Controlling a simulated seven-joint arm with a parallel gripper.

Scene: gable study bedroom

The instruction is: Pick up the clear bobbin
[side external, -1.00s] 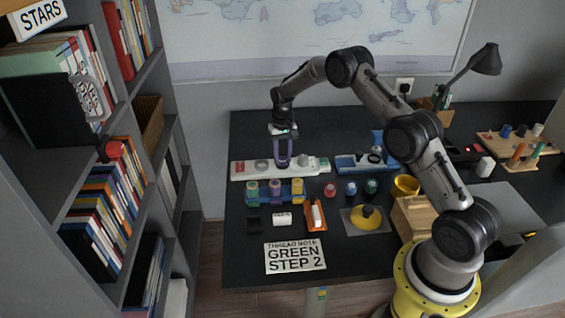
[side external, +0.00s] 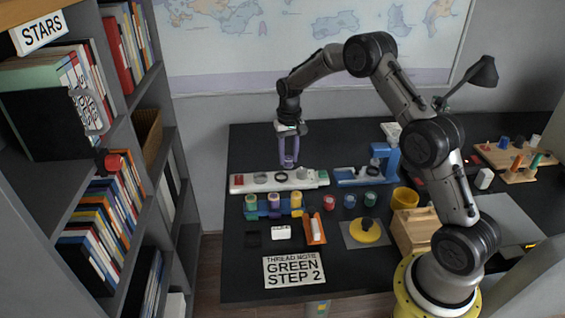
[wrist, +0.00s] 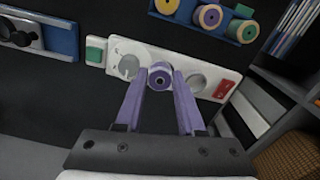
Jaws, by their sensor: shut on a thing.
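My gripper (wrist: 160,84) is shut on a small round bobbin (wrist: 159,77). The bobbin has a dark centre hole and looks purplish between the purple fingers in the wrist view, so its clearness is hard to tell. In the side view my gripper (side external: 289,164) points down over the white holder board (side external: 310,178). The fingertips appear a little above the board; the bobbin is too small to make out there. In the wrist view the white board (wrist: 212,73) lies behind the bobbin, with round recesses on either side and a red switch (wrist: 223,88).
A blue stand (side external: 388,158) is right of the white board. A blue rack of thread spools (side external: 274,206) sits in front.

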